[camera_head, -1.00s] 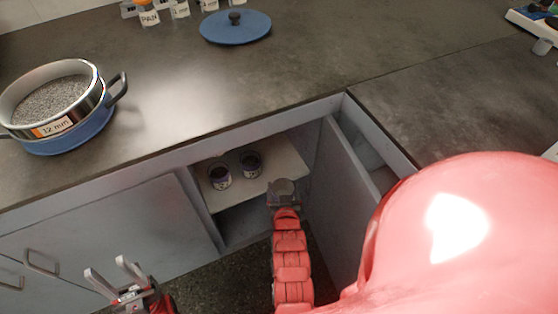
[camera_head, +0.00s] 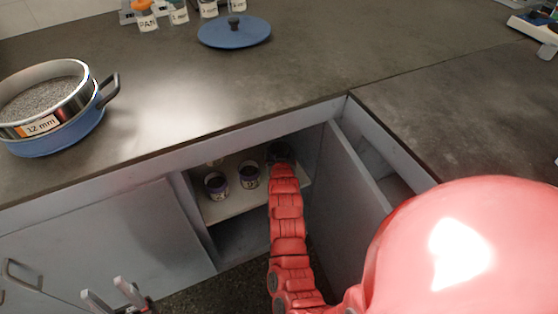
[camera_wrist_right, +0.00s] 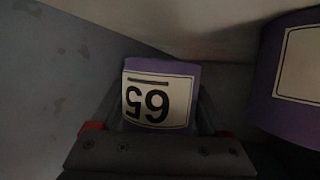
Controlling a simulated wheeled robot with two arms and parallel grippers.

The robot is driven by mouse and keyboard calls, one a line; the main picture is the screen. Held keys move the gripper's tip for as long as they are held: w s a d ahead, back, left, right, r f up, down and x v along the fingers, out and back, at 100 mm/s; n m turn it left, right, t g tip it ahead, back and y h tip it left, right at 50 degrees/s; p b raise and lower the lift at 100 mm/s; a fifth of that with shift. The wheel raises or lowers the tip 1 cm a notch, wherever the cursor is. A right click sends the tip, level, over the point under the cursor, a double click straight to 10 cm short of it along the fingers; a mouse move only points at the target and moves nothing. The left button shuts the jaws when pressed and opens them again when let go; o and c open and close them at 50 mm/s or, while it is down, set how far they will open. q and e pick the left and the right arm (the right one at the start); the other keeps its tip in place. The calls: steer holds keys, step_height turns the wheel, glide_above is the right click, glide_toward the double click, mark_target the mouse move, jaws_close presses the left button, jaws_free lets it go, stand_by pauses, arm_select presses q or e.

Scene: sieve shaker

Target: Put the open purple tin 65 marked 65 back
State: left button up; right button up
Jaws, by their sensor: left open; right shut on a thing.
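The purple tin 65 (camera_wrist_right: 160,95) shows upside down in the right wrist view, its white label reading 65. My right gripper (camera_wrist_right: 155,128) is shut on it, one finger at each side. In the head view my right arm reaches into the open cabinet, and the right gripper (camera_head: 281,153) is over the back right of the shelf (camera_head: 232,208). The tin is mostly hidden there. I cannot tell whether it touches the shelf. My left gripper (camera_head: 112,294) is open and empty in front of the cabinet, at the bottom edge of the view.
Two purple tins (camera_head: 216,185) (camera_head: 249,174) stand on the shelf, left of my right gripper. A purple tin (camera_wrist_right: 293,85) is close at the right in the wrist view. The open cabinet door (camera_head: 355,190) stands right of my arm. The counter edge (camera_head: 180,149) overhangs the shelf.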

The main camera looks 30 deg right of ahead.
steer(key=shift+f+b, duration=0.3)
steer(key=shift+f, duration=1.15)
steer(key=shift+f, duration=0.2)
steer(key=o, duration=1.3)
steer(key=shift+o, duration=0.2)
steer(key=shift+r, duration=0.1)
steer(key=shift+s+a+r, duration=0.15)
steer(key=shift+s+r, duration=0.05)
steer(key=p+v, duration=0.3)
steer(key=v, duration=0.8)
steer(key=shift+s+r, duration=0.1)
steer(key=shift+s, duration=0.15)
